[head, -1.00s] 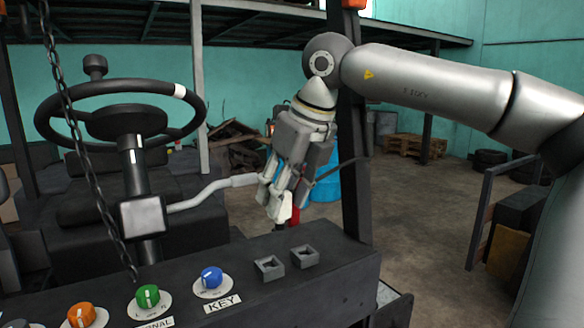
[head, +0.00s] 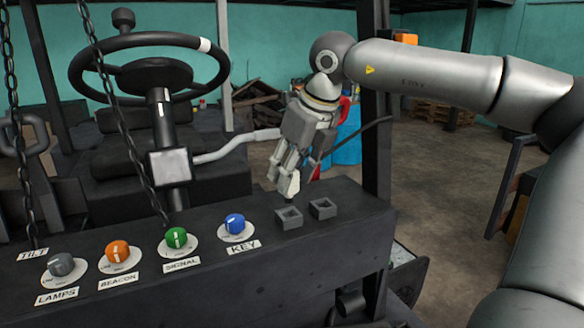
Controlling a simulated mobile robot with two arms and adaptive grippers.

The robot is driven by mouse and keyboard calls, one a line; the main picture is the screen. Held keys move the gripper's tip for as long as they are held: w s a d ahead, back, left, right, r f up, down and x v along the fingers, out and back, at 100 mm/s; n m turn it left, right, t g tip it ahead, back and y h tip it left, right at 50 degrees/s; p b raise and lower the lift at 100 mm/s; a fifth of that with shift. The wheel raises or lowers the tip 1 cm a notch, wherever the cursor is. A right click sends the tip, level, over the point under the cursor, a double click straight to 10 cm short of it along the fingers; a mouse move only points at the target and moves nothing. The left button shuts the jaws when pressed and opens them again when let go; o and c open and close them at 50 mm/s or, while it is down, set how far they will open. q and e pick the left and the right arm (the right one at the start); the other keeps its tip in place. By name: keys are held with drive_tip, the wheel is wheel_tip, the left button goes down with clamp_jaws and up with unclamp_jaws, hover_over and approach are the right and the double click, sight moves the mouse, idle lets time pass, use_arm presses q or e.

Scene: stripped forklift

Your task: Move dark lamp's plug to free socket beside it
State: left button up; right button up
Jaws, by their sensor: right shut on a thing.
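My right gripper (head: 286,186) points down just above and behind the dark panel. It is shut on a small dark piece (head: 287,201), probably the plug, which is mostly hidden by the fingers. Two square grey sockets stand side by side on the panel top: the left socket (head: 288,218) and the right socket (head: 323,209). Both look empty from above. The dark piece is close to the back edge of the left socket; I cannot tell whether they touch. The lamp itself cannot be made out. My left gripper is out of view.
Left of the sockets are the blue KEY knob (head: 234,224), green SIGNAL knob (head: 176,238), orange BEACON knob (head: 118,252) and grey LAMPS knob (head: 61,265). Chains hang at left.

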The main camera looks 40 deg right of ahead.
sight(292, 191)
drive_tip(key=shift+f+b, duration=0.3)
drive_tip(key=shift+f, duration=0.35)
drive_tip(key=shift+r, duration=0.1)
drive_tip(key=shift+f, duration=0.2)
drive_tip(key=shift+f+b, duration=0.1)
drive_tip(key=shift+b, duration=0.2)
drive_tip(key=shift+f, duration=0.1)
drive_tip(key=shift+f+b, duration=0.4)
drive_tip(key=shift+b, duration=0.05)
drive_tip(key=shift+f+b, duration=0.7)
drive_tip(key=shift+f, duration=0.15)
idle(0.7)
